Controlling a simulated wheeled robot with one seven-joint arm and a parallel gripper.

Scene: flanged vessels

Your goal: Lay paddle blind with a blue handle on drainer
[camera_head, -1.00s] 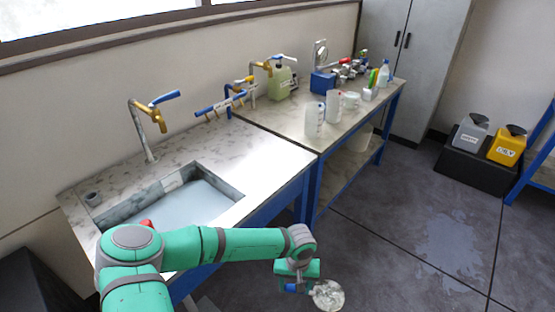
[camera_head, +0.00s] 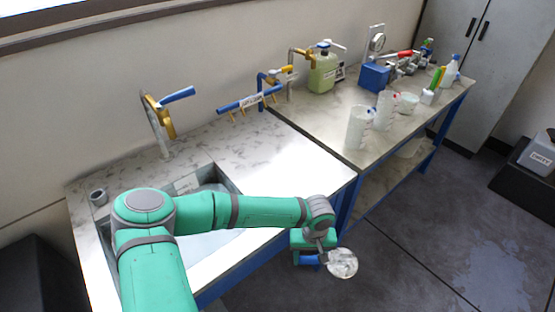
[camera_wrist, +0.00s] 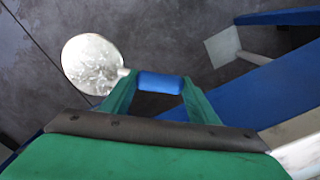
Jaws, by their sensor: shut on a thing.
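The paddle blind is a round, mottled silver disc (camera_head: 342,263) with a short blue handle (camera_wrist: 160,82). My gripper (camera_wrist: 158,88) is shut on the blue handle, one green finger at each end, and the disc sticks out to the left in the wrist view (camera_wrist: 92,63). In the head view my gripper (camera_head: 308,255) holds the blind in front of the sink bench, over the floor and apart from the bench. The flat stone top right of the sink, seemingly the drainer (camera_head: 285,155), is bare. My arm hides part of the basin and the bench's front edge.
The sink basin (camera_head: 205,185) has a brass tap (camera_head: 158,118) behind it. A blue pegged rail (camera_head: 250,102) is at the wall. The adjoining bench (camera_head: 335,135) holds clear beakers (camera_head: 360,127), a green jug (camera_head: 322,70) and a blue box (camera_head: 375,76).

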